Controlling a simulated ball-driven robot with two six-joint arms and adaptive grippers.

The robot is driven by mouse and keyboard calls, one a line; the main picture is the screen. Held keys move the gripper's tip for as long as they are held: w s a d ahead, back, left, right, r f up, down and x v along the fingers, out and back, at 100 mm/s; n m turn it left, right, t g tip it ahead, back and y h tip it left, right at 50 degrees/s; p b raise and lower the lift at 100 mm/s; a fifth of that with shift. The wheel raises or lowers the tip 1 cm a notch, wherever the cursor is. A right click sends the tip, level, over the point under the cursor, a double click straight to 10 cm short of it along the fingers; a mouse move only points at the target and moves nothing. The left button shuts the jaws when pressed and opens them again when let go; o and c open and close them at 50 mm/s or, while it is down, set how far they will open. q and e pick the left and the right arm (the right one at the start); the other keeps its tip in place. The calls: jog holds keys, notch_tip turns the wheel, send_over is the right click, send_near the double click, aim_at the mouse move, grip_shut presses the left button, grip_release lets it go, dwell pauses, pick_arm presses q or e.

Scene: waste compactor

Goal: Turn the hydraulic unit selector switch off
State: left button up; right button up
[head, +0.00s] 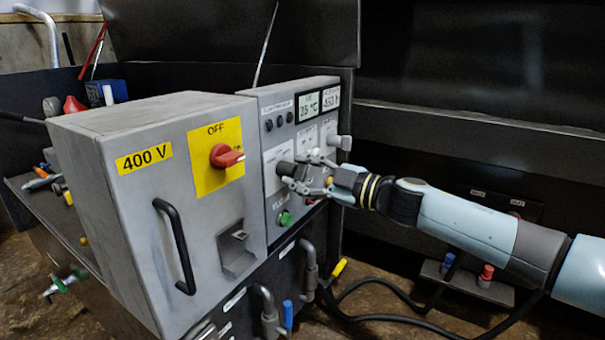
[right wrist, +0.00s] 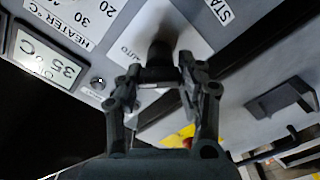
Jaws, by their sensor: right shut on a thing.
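The selector switch is a black knob (head: 285,169) on a white plate of the grey control panel. In the right wrist view the knob (right wrist: 161,50) stands on a plate marked AUTO; its pointing direction is hard to make out. My right gripper (head: 305,172) reaches in from the right and is shut on this knob. In the right wrist view the fingers (right wrist: 161,80) sit on either side of it and partly hide it. My left gripper is not in view.
Left of the panel is a grey 400 V box (head: 120,215) with a red rotary switch (head: 226,156) and a black handle (head: 176,245). A green button (head: 286,218) sits below the knob. Another grey knob (head: 341,142) is close above my gripper. Hoses and cables run below.

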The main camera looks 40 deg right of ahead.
jog(key=shift+n, duration=0.9)
jog(key=shift+f+n, duration=0.1)
jog(key=shift+n, duration=2.2)
jog(key=shift+s+f+n, duration=0.1)
jog(key=shift+n, duration=0.7)
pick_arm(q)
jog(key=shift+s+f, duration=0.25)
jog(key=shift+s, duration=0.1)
pick_arm(e)
jog(key=shift+n, duration=0.4)
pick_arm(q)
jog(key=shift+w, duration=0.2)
pick_arm(e)
jog(key=o, duration=0.8)
jog(key=shift+a, duration=0.1)
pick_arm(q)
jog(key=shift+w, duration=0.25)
pick_arm(e)
jog(key=o, duration=0.4)
